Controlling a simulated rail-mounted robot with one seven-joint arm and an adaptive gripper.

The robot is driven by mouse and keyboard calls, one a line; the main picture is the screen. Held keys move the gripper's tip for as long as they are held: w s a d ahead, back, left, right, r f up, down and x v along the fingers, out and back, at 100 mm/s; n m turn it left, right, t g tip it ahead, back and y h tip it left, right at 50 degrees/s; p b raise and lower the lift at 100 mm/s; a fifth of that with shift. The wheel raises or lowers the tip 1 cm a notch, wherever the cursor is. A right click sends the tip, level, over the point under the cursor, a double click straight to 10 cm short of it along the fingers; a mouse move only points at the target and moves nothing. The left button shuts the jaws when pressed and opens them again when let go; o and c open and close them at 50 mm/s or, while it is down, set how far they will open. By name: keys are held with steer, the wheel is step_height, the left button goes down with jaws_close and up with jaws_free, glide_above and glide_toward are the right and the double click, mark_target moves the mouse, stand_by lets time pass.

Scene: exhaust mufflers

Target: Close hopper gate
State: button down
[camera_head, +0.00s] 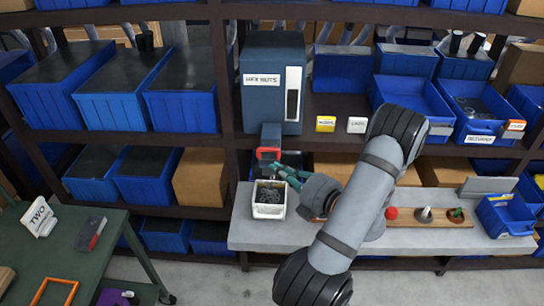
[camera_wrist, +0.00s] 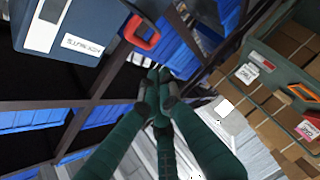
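The hopper (camera_head: 273,75) is a blue-grey box labelled HEX NUTS with a pale sight window. Its gate has a red handle (camera_head: 268,153) low on the spout; whether the gate is open or shut I cannot tell. A white bin (camera_head: 268,211) holding dark nuts stands below it. My gripper (camera_head: 281,172) has teal fingers just below and right of the handle, above the bin. In the wrist view, the fingertips (camera_wrist: 159,77) converge with nothing visible between them. There the hopper (camera_wrist: 75,28) shows upside down, and its red handle (camera_wrist: 142,32) lies beyond the fingertips, apparently apart from them.
The grey bench (camera_head: 250,235) carries the white bin. A wooden board with coloured knobs (camera_head: 430,216) and a blue bin (camera_head: 505,215) are to the right. Shelves with blue bins (camera_head: 185,95) surround the hopper. A green table (camera_head: 75,250) is front left.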

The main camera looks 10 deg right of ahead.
mark_target(271, 150)
steer(key=shift+w+a+f+p, duration=0.15)
steer(key=shift+w+p, duration=0.25)
steer(key=shift+w, duration=0.65)
steer(key=shift+w+f+p, duration=0.2)
steer(key=shift+w+p, duration=0.25)
steer(key=shift+w, duration=0.6)
steer(key=shift+w+a+f+p, duration=0.15)
steer(key=shift+w+p, duration=0.25)
steer(key=shift+w, duration=0.65)
steer(key=shift+d, duration=0.1)
steer(key=shift+w+d, duration=0.25)
steer(key=shift+w, duration=0.45)
steer(key=shift+w+d, duration=0.25)
steer(key=shift+w, duration=0.45)
steer(key=shift+s, duration=0.1)
